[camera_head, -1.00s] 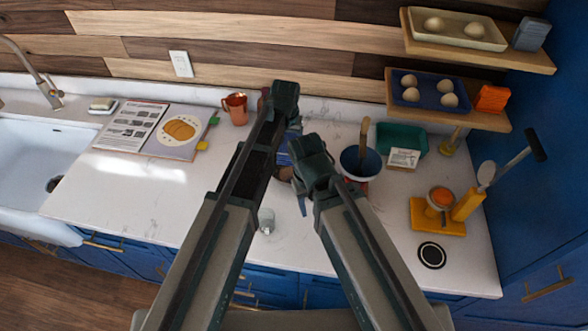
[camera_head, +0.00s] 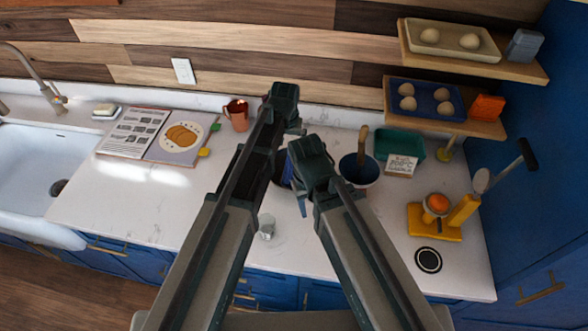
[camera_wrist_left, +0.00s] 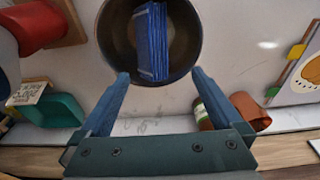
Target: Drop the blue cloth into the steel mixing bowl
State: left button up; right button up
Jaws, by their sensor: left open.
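The steel mixing bowl (camera_wrist_left: 186,48) is at the top of the left wrist view, its inside dark. The folded blue cloth (camera_wrist_left: 152,42) shows within the bowl's rim, its lower end near the rim. My left gripper (camera_wrist_left: 158,72) is open and its fingers are clear of the cloth, pointing toward the bowl's near edge. In the head view the bowl (camera_head: 278,172) and cloth (camera_head: 288,172) are mostly hidden behind my arms. My right gripper (camera_head: 301,195) is beside them there, with its jaws too hidden to judge.
A dark crock (camera_head: 370,174) with a wooden spoon and a green bin (camera_head: 408,143) stand right of the arms. A copper mug (camera_head: 238,117) and open cookbook (camera_head: 165,137) are to the left. A small glass (camera_head: 267,228) stands in front. The left counter is mostly clear.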

notch_tip(320, 180, up, 11)
jog(key=p, duration=0.9)
jog(key=shift+p, duration=0.35)
jog(key=shift+f, duration=0.15)
jog(key=shift+s, duration=0.1)
